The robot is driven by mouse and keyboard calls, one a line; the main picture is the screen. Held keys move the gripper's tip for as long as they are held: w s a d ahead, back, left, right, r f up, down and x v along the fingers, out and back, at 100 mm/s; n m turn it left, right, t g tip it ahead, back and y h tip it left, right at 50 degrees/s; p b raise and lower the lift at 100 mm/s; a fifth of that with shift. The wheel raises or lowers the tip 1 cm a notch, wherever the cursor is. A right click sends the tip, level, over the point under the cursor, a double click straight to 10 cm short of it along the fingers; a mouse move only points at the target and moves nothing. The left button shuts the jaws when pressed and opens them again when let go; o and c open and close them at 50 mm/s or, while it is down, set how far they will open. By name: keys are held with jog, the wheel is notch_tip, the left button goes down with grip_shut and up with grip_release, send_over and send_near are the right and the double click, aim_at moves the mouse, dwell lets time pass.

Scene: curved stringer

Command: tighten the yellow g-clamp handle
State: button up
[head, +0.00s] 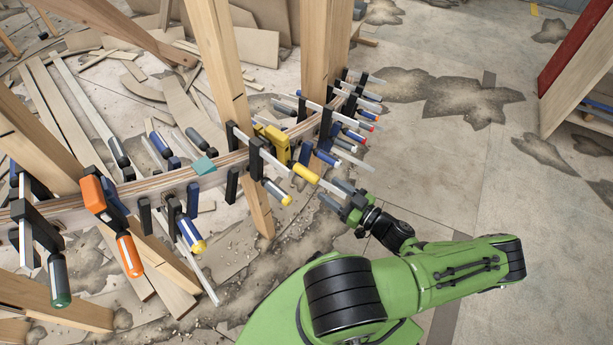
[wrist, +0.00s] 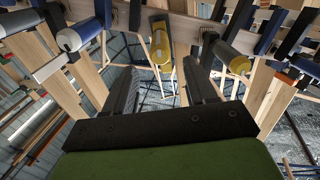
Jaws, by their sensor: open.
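The yellow g-clamp (head: 274,140) sits on the curved wooden stringer (head: 205,178), and its yellow handle (head: 306,173) points down to the right. In the wrist view the yellow handle (wrist: 161,46) is seen beyond the fingers, near the upper middle. My gripper (head: 337,196) is just right of the handle's end, apart from it. In the wrist view my gripper (wrist: 164,88) is open, with its two dark fingers spread and nothing between them. The handle's end lies roughly in line with the gap between the fingers.
An orange clamp (head: 97,194) is at the left of the stringer. Several blue and grey clamps crowd the stringer on both sides of the yellow one. Wooden posts (head: 318,55) rise behind. A red panel (head: 575,50) stands at right. The floor right of the stringer is mostly clear.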

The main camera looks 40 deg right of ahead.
aim_at(309, 175)
jog(key=w, duration=0.3)
jog(key=w+b, duration=0.1)
jog(key=w, duration=0.2)
jog(key=w+a, duration=0.1)
jog(key=w, duration=0.2)
grip_shut()
